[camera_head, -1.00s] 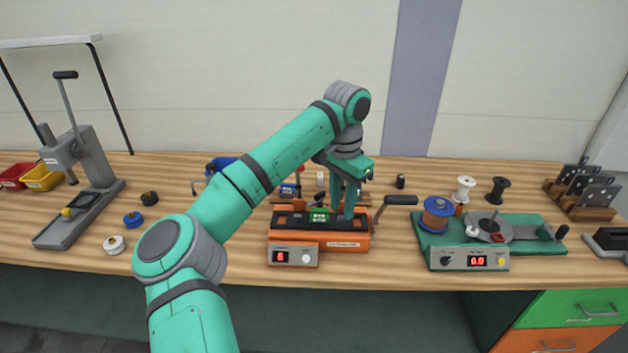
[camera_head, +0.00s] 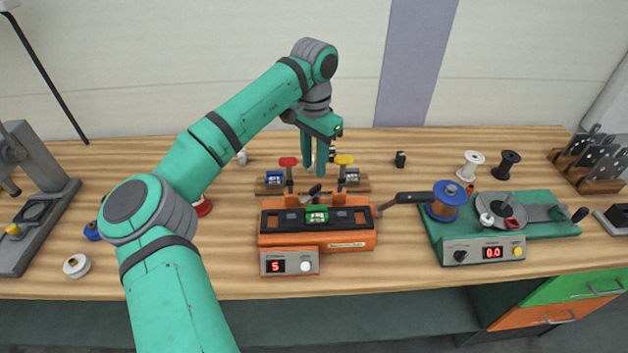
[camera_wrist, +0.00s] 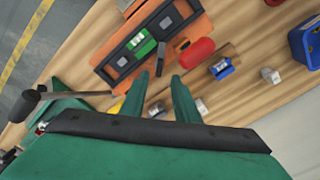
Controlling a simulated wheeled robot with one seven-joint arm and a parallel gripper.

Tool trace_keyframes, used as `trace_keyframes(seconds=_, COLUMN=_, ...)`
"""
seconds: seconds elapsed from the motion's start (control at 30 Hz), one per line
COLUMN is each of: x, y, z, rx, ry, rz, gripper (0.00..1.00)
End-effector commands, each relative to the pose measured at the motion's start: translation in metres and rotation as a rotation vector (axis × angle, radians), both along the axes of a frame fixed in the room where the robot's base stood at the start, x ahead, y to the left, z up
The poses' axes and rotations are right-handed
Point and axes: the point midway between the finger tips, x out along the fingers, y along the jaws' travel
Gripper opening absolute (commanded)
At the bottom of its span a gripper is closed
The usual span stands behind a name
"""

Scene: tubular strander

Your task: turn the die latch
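The orange machine (camera_head: 346,240) stands on the bench in the middle of the head view, with a green die block (camera_head: 317,214) on its dark top. A small dark lever (camera_head: 315,191) stands at the back of its top, behind the green block; it looks like the die latch. The wrist view shows the machine (camera_wrist: 107,72), the green block (camera_wrist: 140,45) and the dark lever (camera_wrist: 184,45). My gripper (camera_head: 314,169) is above and behind the machine, clear of the lever.
A black-handled crank (camera_head: 412,198) sticks out right, towards a green winding station (camera_head: 545,213). The bench in front is clear.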

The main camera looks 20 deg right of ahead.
Motion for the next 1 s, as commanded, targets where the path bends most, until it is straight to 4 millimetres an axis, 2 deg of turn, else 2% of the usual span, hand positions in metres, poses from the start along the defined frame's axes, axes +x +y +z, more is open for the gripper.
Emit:
trace_keyframes(seconds=0.2, x=0.0, y=0.0, z=-0.04, rx=0.003, ry=0.001, rz=-0.001, gripper=0.28)
trace_keyframes(seconds=0.4, x=-0.001, y=-0.001, z=-0.065, rx=0.002, ry=0.001, rz=-0.003, gripper=0.28)
trace_keyframes(seconds=0.6, x=-0.001, y=-0.003, z=-0.075, rx=0.0, ry=0.0, rz=-0.004, gripper=0.28)
trace_keyframes(seconds=0.87, x=-0.001, y=-0.003, z=-0.076, rx=0.0, ry=0.0, rz=-0.004, gripper=0.28)
trace_keyframes(seconds=0.97, x=-0.001, y=-0.003, z=-0.076, rx=0.0, ry=0.0, rz=-0.004, gripper=0.04)
trace_keyframes(seconds=1.0, x=-0.001, y=-0.003, z=-0.076, rx=0.0, ry=0.0, rz=-0.004, gripper=0.0)
